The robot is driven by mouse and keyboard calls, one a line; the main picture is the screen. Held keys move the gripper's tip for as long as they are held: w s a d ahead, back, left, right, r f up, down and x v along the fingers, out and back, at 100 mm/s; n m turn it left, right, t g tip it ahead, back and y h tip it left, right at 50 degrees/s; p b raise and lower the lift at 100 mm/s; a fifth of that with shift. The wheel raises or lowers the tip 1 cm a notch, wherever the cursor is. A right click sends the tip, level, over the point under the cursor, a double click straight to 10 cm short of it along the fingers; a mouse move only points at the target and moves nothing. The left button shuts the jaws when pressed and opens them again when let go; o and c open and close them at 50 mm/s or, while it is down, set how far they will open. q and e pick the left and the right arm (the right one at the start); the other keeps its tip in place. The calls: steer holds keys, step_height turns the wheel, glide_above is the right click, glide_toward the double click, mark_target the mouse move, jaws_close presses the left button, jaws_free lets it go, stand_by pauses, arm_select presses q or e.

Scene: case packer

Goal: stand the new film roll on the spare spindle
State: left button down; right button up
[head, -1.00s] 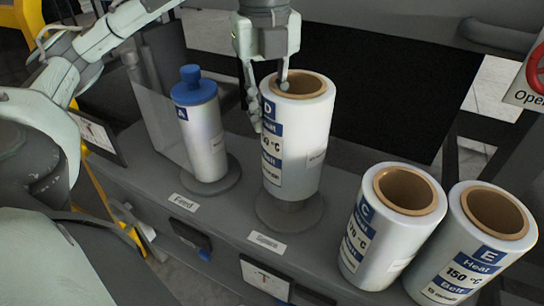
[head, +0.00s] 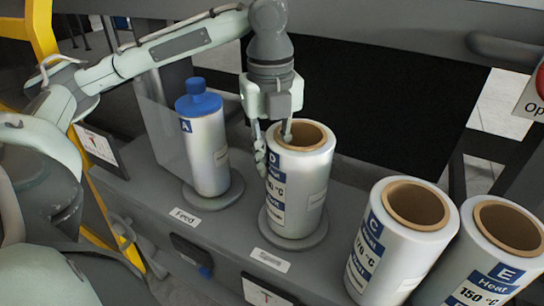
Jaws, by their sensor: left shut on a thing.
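The film roll D (head: 303,188), white with blue labels and a brown core, stands upright over the spare spindle's round grey base (head: 291,245). Its lower end looks down at the base with no clear gap; the spindle itself is hidden inside the roll. My left gripper (head: 274,152) comes from above and is shut on the roll's wall at its upper left, one finger inside the core and one outside. A "Spare" label (head: 271,260) is in front of the base. My right gripper is not in view.
Roll A (head: 208,153) with a blue cap stands on the feed base (head: 232,192) to the left. Roll C (head: 397,240) and roll E (head: 485,260) stand close together at the right. A clear panel is behind roll A.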

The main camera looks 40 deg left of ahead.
arm_select(q)
steer(key=c, duration=1.4)
jaws_free()
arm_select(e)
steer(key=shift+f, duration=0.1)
arm_select(q)
steer(key=shift+r, duration=0.1)
steer(key=shift+r, duration=0.4)
step_height(320, 180, up, 9)
steer(key=p, duration=0.3)
steer(key=shift+f, duration=0.1)
step_height(320, 180, up, 2)
steer(key=shift+r+p, duration=0.25)
steer(key=shift+p, duration=0.5)
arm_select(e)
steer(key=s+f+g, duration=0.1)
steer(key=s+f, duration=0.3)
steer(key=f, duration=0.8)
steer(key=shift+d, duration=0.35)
